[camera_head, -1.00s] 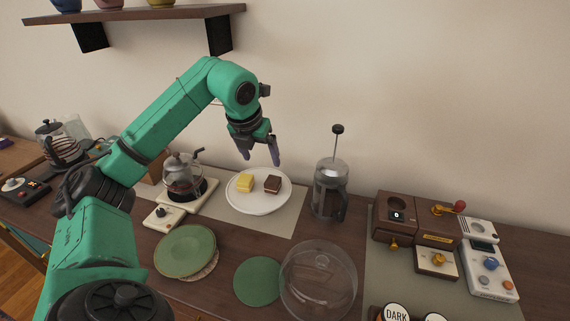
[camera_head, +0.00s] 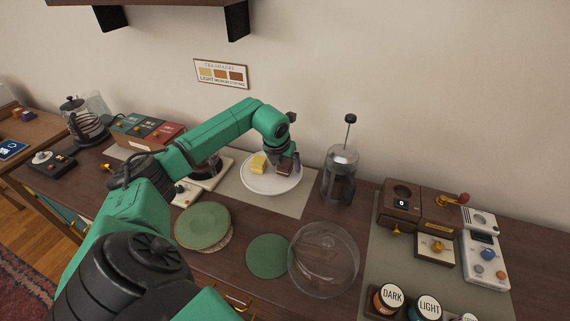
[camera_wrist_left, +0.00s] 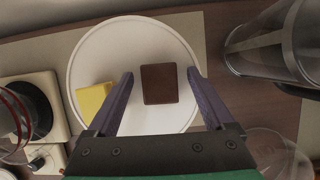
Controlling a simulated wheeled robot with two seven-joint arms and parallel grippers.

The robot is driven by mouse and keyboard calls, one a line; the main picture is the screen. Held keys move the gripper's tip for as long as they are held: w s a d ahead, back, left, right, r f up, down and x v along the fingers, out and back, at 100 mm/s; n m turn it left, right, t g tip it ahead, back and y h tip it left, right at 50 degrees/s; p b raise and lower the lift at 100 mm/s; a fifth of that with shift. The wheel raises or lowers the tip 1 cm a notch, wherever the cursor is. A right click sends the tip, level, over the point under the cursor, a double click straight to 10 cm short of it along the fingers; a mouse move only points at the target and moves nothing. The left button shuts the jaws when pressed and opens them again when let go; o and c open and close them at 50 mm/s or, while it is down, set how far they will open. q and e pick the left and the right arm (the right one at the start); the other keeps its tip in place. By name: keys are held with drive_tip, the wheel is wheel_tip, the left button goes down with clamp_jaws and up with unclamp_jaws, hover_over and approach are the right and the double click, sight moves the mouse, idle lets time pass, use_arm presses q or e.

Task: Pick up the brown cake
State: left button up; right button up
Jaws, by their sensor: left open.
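The brown cake (camera_head: 285,170) sits on a white round plate (camera_head: 258,185) beside a yellow cake (camera_head: 258,164). My left gripper (camera_head: 288,165) is low over the plate at the brown cake and partly hides it in the head view. In the left wrist view the brown cake (camera_wrist_left: 159,84) lies between the two open fingers (camera_wrist_left: 160,86), with a gap on each side. The yellow cake (camera_wrist_left: 93,101) is outside the fingers, left of the left one. My right gripper is not in view.
A French press (camera_head: 341,175) stands close right of the plate. A glass pot (camera_head: 207,165) on a base is to the left. A clear dome (camera_head: 323,258), green mat (camera_head: 268,256) and green plate (camera_head: 203,226) lie in front. A shelf (camera_head: 150,3) is above.

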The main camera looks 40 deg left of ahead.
use_arm(q)
clamp_jaws()
